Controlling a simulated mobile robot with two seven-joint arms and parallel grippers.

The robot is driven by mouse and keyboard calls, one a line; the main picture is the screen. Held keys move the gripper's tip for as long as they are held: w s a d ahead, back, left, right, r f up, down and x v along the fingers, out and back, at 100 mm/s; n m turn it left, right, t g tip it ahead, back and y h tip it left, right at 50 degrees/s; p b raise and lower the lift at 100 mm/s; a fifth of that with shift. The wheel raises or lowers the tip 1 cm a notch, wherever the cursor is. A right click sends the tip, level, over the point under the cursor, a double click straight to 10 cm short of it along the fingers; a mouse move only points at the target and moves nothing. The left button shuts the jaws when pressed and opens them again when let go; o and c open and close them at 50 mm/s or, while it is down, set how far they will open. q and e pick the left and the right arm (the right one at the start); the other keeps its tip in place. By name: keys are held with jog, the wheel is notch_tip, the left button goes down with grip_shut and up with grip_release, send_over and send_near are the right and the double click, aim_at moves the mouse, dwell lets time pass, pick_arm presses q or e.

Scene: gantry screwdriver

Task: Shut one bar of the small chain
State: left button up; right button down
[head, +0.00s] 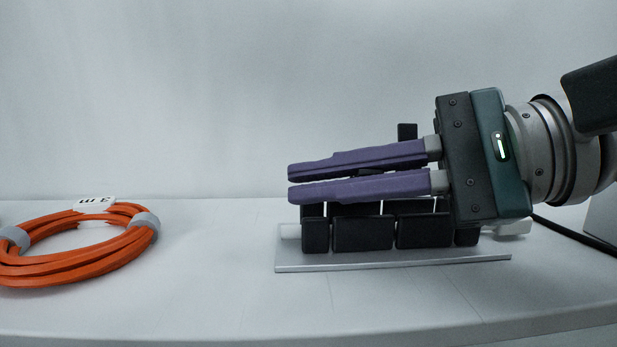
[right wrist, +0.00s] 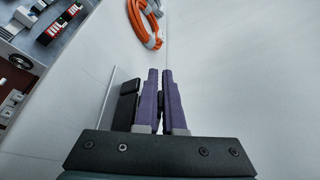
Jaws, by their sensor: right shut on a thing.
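The small chain (head: 362,233) is a row of black links on a thin silver plate (head: 395,262). One black piece (head: 407,132) stands up behind my right gripper, most of it hidden. My right gripper (head: 292,183) reaches in from the right, its purple fingers lying level just above the chain and pointing left. They are closed with a narrow gap, and a small dark part, seemingly a bar of the chain, shows between them. In the right wrist view the chain (right wrist: 128,106) lies left of the fingers (right wrist: 160,78). My left gripper is not in view.
A coiled orange cable (head: 70,262) with grey ties and a white tag (head: 94,203) lies at the left of the white surface. It also shows in the right wrist view (right wrist: 138,22). The surface between coil and plate is clear. A black cable runs at the far right.

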jog(key=shift+r, duration=0.1)
jog(key=c, duration=1)
grip_release()
